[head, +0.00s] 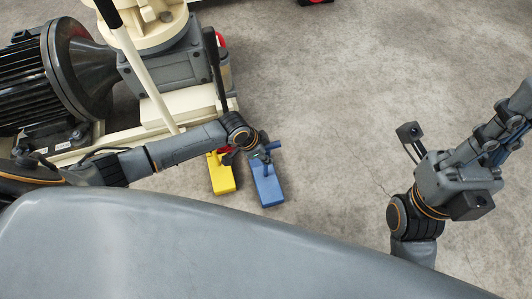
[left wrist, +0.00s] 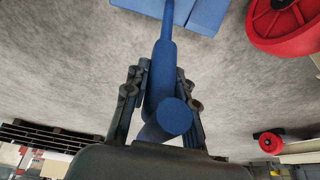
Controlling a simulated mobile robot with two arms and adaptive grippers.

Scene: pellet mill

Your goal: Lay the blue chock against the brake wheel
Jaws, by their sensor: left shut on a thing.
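The blue chock (head: 268,188) is at the floor just right of the yellow chock in the head view; I cannot tell whether it touches the floor. My left gripper (head: 262,153) is shut on its blue handle, which also shows between the fingers in the left wrist view (left wrist: 173,116). The chock's blue block (left wrist: 205,12) is at the top of that view. A red wheel (left wrist: 284,28), perhaps the brake wheel, is close by, with a gap to the block. In the head view, my left arm mostly hides the red part. My right gripper (head: 500,132) is at the right, its fingers unclear.
The yellow chock (head: 221,175) lies left of the blue one. A black motor (head: 60,70) and a cream machine frame (head: 160,108) stand at the left. A smaller red wheel (left wrist: 268,142) shows farther off. The concrete floor (head: 340,110) is clear on the right.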

